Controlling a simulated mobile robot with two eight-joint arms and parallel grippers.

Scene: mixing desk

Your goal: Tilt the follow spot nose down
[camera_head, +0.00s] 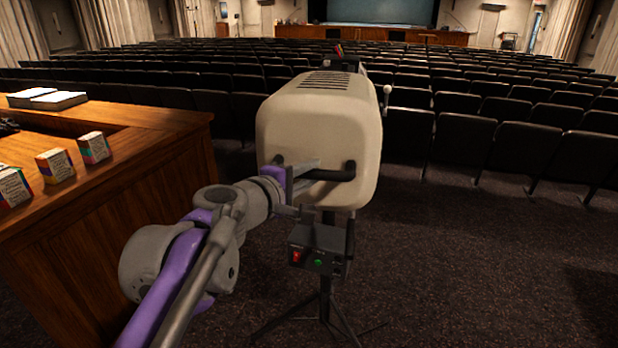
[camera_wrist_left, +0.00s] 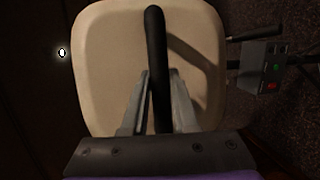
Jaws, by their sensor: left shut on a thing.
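The follow spot (camera_head: 318,120) is a cream box-shaped lamp with vents on top, on a dark tripod stand in the middle of the head view. Its black rear handle (camera_head: 330,174) crosses its back face. My left gripper (camera_head: 305,172) is shut on this handle. In the left wrist view the black handle (camera_wrist_left: 155,60) runs between the two fingers of my left gripper (camera_wrist_left: 160,95), against the cream back face (camera_wrist_left: 105,65). The lamp looks about level in the head view. My right gripper is not in view.
A control box (camera_head: 318,250) with a red switch and a green light hangs on the stand below the lamp. A wooden desk (camera_head: 110,185) with several small boxes stands at the left. Rows of dark seats (camera_head: 480,140) lie ahead. Carpet (camera_head: 470,270) at the right is clear.

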